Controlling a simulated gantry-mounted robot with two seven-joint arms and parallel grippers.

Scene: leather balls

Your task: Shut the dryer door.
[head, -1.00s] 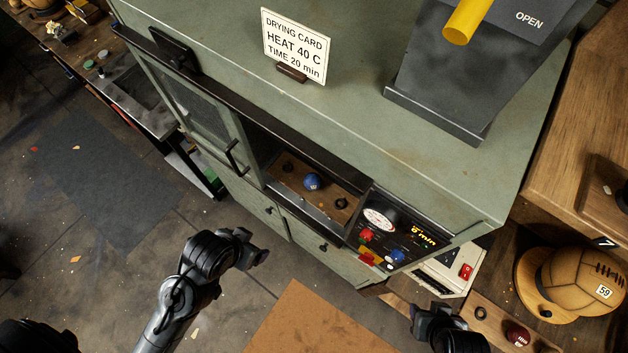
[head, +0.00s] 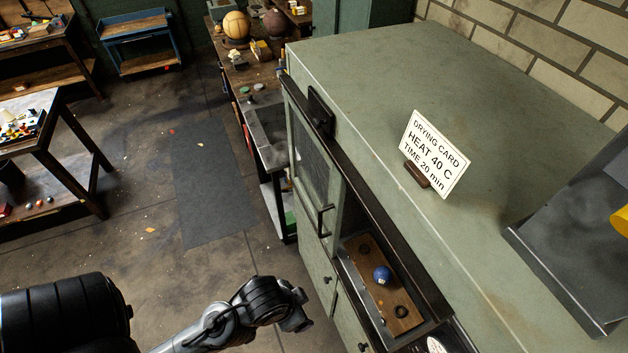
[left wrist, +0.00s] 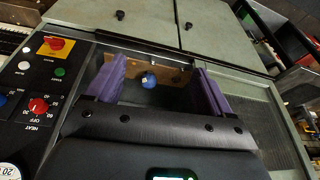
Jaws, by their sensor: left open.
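The green dryer (head: 400,105) stands at the right in the head view. Its sliding door (head: 313,165), with a mesh window and a black bar handle (head: 322,220), sits at the left of the front, leaving the opening beside it uncovered. A blue ball (head: 382,275) rests on a wooden board (head: 370,258) inside; the ball also shows in the left wrist view (left wrist: 149,80). My left gripper (head: 302,310) is in front of the dryer, below and left of the handle, apart from it. Its purple fingers (left wrist: 155,85) are spread and empty. My right gripper is out of view.
A drying card (head: 436,153) reading 40 C and 20 min stands on the dryer top. The control panel (left wrist: 40,80) lies beside the opening. A workbench (head: 262,120) stands beyond the dryer. The floor at left is mostly clear around a dark mat (head: 212,180).

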